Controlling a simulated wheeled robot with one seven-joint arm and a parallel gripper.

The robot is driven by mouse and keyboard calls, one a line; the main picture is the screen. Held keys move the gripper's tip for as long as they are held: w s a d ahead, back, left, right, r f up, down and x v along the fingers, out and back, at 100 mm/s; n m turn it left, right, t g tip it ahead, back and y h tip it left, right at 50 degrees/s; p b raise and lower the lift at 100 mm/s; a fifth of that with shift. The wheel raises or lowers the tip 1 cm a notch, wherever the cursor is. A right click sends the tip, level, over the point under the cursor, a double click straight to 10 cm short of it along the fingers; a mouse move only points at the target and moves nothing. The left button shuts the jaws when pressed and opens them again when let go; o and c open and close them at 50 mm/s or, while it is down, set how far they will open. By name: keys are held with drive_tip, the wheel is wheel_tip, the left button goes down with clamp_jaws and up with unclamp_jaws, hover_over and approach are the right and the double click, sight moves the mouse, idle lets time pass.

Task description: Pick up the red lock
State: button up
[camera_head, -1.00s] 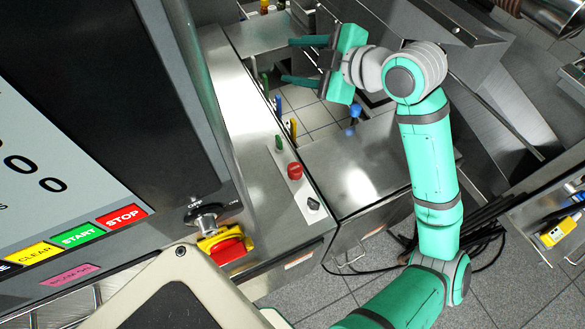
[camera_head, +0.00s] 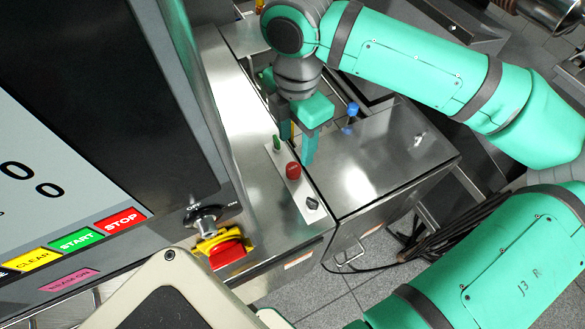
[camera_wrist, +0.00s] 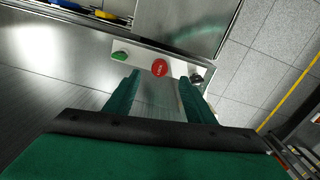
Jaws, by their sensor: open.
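A red round button (camera_head: 293,170) sits on a light control strip on the steel counter in the head view. In the wrist view the red button (camera_wrist: 159,68) shows just beyond and between my fingertips. A red block on a yellow base (camera_head: 230,252) is fixed to the dark console's lower corner, left of the strip. I cannot tell for sure which of these is the red lock. My gripper (camera_head: 298,140) points down near the red button, and its fingers partly hide the counter behind. In the wrist view my gripper (camera_wrist: 158,88) is open, with nothing between its fingers.
The strip also carries a green switch (camera_head: 277,143) and a black knob (camera_head: 312,203). The dark console with a screen (camera_head: 40,200) stands close on the left.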

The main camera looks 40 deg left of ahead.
sight(293, 168)
wheel_tip(293, 168, down, 5)
drive_tip(key=shift+s+f, duration=0.2)
drive_tip(key=shift+f, duration=1.1)
drive_tip(key=shift+s+f, duration=0.15)
drive_tip(key=shift+f, duration=1.15)
drive_tip(key=shift+c, duration=0.4)
drive_tip(key=c, duration=1.1)
